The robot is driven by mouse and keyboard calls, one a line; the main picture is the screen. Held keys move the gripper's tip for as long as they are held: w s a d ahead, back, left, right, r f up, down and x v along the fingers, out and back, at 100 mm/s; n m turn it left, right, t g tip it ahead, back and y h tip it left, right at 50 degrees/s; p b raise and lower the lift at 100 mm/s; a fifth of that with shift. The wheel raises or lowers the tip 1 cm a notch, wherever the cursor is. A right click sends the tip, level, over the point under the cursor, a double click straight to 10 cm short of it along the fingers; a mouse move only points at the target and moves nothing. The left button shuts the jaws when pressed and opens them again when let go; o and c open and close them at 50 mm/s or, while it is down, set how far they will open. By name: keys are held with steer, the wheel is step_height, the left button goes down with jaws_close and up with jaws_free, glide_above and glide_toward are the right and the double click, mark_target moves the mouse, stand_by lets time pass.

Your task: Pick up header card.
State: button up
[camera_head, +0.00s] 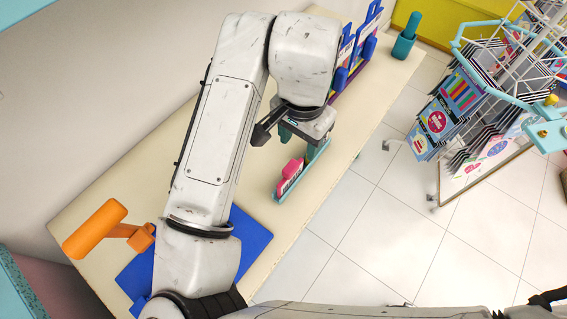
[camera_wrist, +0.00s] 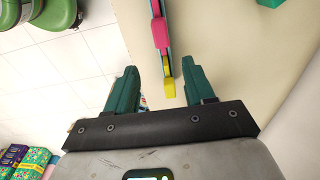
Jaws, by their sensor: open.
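What looks like the header card (camera_head: 291,177) stands on edge on the table in the head view, with a pink raised face and a teal edge. In the wrist view the card (camera_wrist: 161,38) is seen nearly edge-on, pink with a yellow near end. My gripper (camera_head: 300,135) is above the card's far part in the head view, partly hidden by my wrist. In the wrist view my gripper (camera_wrist: 159,76) has its green fingers spread wide. The yellow end lies between them in the picture, closer to the right finger. I see no contact.
The cream table (camera_head: 120,180) holds a blue mat (camera_head: 250,245), an orange tool (camera_head: 97,229), blue holders with cards (camera_head: 351,50) and a green cup (camera_head: 403,46). A wire card rack (camera_head: 470,100) stands on the tiled floor at right.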

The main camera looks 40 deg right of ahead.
mark_target(291, 166)
steer(key=shift+s+a+f, duration=0.1)
steer(key=shift+s+a, duration=0.05)
steer(key=shift+a, duration=0.55)
steer(key=shift+a+f, duration=0.15)
steer(key=shift+f, duration=0.2)
steer(key=f, duration=1)
steer(key=shift+w+p, duration=0.2)
steer(key=shift+p, duration=0.15)
steer(key=shift+c, duration=0.5)
jaws_close()
